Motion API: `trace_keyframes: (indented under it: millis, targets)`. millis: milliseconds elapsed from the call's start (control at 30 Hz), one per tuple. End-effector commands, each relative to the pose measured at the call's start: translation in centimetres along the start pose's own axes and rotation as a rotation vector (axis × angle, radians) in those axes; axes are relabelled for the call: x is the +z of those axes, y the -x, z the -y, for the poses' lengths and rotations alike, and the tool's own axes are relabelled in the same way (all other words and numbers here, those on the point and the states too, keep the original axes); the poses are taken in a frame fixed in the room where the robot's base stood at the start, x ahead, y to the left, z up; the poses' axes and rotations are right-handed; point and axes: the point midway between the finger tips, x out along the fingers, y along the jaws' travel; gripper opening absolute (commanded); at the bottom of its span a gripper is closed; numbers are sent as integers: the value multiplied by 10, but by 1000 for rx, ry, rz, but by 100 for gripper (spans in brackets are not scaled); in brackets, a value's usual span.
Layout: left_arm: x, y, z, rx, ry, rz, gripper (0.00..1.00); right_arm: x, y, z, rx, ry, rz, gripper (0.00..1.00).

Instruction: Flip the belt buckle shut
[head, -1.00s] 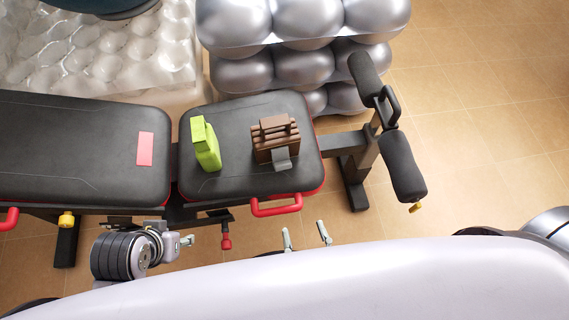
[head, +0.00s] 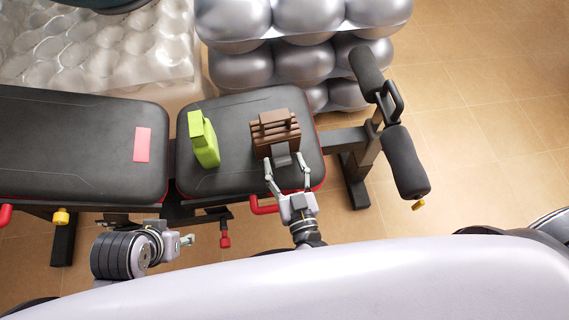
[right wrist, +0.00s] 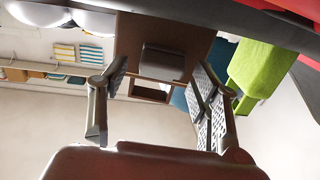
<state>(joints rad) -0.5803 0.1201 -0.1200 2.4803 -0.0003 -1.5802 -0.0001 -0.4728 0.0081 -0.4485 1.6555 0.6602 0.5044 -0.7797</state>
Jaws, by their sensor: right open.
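A brown slatted block (head: 270,126) sits on the black bench seat, with a grey buckle flap (head: 281,154) at its near side. In the right wrist view the dark grey buckle flap (right wrist: 162,62) stands out from the brown block (right wrist: 203,37). My right gripper (head: 286,162) is open and empty, its fingertips on either side of the flap at the seat's near edge. The fingers (right wrist: 160,75) frame the flap in the wrist view; contact cannot be told. My left gripper (head: 187,240) is low at the left, away from the block, its jaws too small to judge.
A lime green object (head: 204,139) stands left of the block on the seat (head: 235,167). A pink card (head: 142,145) lies on the other bench pad. A red handle (head: 263,209) is beside my right gripper. Padded rollers (head: 406,165) stand at the right.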

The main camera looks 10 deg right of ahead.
Motion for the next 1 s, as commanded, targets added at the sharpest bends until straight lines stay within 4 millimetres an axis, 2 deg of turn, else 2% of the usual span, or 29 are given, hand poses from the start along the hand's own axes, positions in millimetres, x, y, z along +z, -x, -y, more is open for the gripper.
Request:
trace_keyframes:
  millis: [333,1000]
  targets:
    - [0,0,0,0,0,0,40,0,-4,0,0,0,1,57]
    - [0,0,0,0,0,0,40,0,-4,0,0,0,1,13]
